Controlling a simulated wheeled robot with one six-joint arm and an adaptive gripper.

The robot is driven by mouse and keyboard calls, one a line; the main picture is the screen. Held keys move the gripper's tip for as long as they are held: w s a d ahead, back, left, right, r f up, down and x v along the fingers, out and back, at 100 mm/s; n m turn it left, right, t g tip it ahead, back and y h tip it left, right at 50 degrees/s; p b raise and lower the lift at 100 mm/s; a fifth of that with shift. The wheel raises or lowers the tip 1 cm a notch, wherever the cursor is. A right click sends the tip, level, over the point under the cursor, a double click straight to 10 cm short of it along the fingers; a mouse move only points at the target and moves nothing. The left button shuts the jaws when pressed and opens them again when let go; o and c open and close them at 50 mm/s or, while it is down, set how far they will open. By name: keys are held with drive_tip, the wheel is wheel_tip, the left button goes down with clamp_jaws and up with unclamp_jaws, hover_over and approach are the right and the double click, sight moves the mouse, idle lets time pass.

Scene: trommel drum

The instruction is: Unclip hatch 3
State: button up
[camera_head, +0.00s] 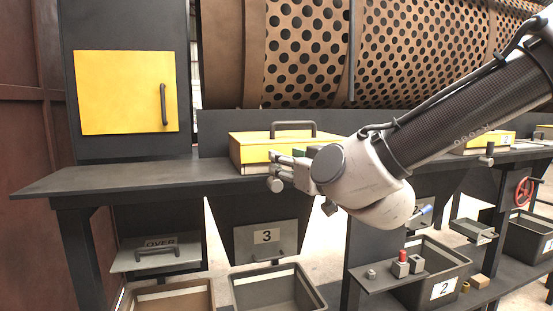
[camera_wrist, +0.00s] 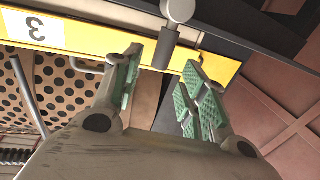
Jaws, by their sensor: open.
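Hatch 3 is a yellow lid (camera_head: 248,151) with a grey bar handle (camera_head: 292,130) on the dark bench. In the wrist view its yellow front (camera_wrist: 105,42) bears a white label "3" (camera_wrist: 33,28). A grey clip with a round knob (camera_head: 275,185) sits at its front edge; it also shows in the wrist view (camera_wrist: 177,12). My gripper (camera_head: 287,161) is open at the hatch front. In the wrist view its green-padded fingertips (camera_wrist: 162,62) stand either side of the clip's stem. I cannot tell whether they touch it.
Below hang a chute plate marked "3" (camera_head: 266,238) and a plate marked "OVER" (camera_head: 157,254), with bins under them. A yellow door (camera_head: 123,92) stands at left. The perforated drum (camera_head: 305,50) lies behind the bench. The left bench top is clear.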

drive_tip(key=x, duration=0.6)
drive_tip(key=shift+s, duration=0.1)
clamp_jaws()
